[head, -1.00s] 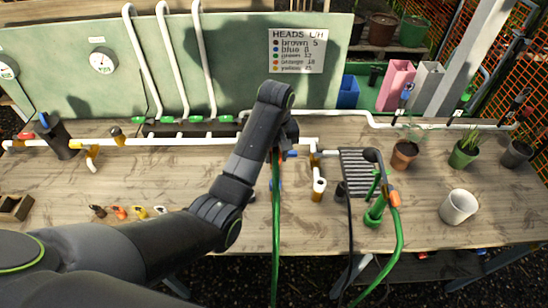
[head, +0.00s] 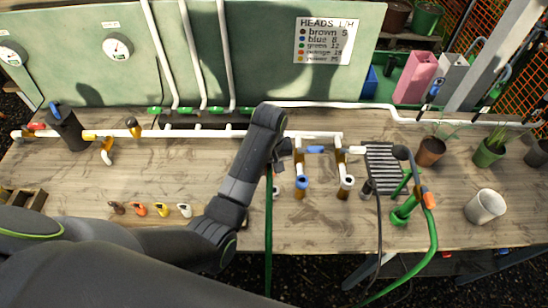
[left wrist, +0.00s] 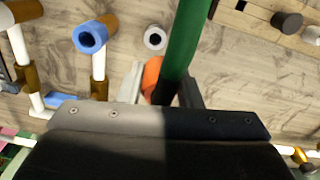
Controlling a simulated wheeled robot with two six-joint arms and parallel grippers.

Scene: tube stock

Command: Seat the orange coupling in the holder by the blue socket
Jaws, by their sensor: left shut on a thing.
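My left gripper (left wrist: 160,92) is shut on the orange coupling (left wrist: 152,75), which has a green hose (left wrist: 187,40) running by it. In the head view the arm hides the coupling, and the hose (head: 268,235) hangs down past the bench's front edge. The blue socket (head: 301,182) faces up on a brown-and-white pipe; it also shows in the left wrist view (left wrist: 90,37). A small pale ring with a dark opening, which looks like the holder (left wrist: 155,38), stands beside the socket. The coupling is apart from it in the picture. My right gripper is out of view.
A white-rimmed socket (head: 346,182) stands right of the blue one. Further right are a grey ribbed tray (head: 382,170), a green fitting on another hose (head: 433,240), and a white cup (head: 486,206). Small coloured heads (head: 161,209) lie left of my arm.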

